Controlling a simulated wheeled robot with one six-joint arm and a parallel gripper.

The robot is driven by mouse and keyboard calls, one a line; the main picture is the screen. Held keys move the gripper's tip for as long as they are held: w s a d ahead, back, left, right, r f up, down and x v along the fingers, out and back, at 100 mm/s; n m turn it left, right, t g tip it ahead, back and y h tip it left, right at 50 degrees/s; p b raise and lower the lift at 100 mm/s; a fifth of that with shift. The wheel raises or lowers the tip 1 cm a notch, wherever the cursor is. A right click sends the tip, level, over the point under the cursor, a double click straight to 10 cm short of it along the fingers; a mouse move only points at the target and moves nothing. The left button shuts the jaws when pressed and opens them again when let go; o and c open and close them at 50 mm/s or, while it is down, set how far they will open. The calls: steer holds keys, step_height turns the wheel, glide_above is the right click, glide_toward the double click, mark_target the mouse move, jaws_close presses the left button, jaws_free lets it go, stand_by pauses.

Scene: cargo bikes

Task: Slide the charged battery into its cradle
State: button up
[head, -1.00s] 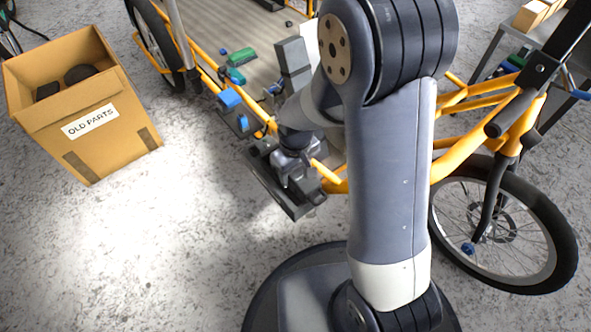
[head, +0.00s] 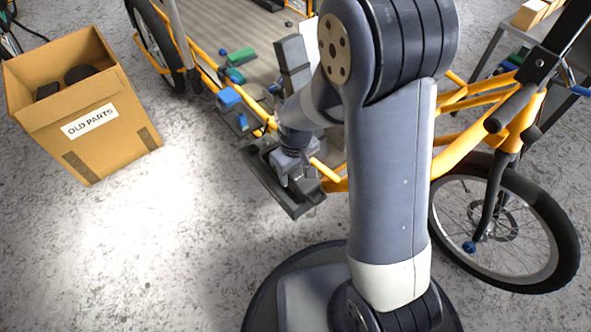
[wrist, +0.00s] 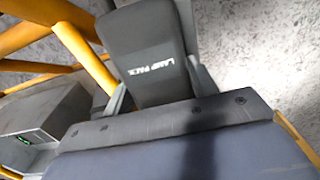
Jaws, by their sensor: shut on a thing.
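In the wrist view a dark grey battery pack (wrist: 145,60) lettered "LAMP PACK" sits between the two fingers of my gripper (wrist: 160,88), which is shut on it. The pack reaches forward from the gripper's palm. Part of it is hidden behind the palm. In the head view my gripper (head: 292,183) is low, beside the yellow frame rail (head: 328,172) of the cargo bike. My arm and gripper hide most of the pack there. I cannot clearly pick out the cradle in either view.
A grey box (wrist: 40,125) with a small green light is at lower left in the wrist view. A cardboard box (head: 85,105) marked "OLD PARTS" stands on the left. Blue (head: 229,98) and green (head: 235,76) items lie along the cargo bed. Open floor lies in front.

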steer(key=shift+s+d+f, duration=0.1)
steer(key=shift+s+f, duration=0.15)
steer(key=shift+f, duration=0.65)
steer(key=o, duration=1.2)
steer(key=shift+c, duration=0.5)
steer(key=shift+r, duration=0.2)
steer(key=shift+o, duration=0.3)
step_height(320, 180, up, 12)
steer(key=p, duration=0.6)
steer(key=shift+w+r, duration=0.1)
steer(key=shift+w, duration=0.05)
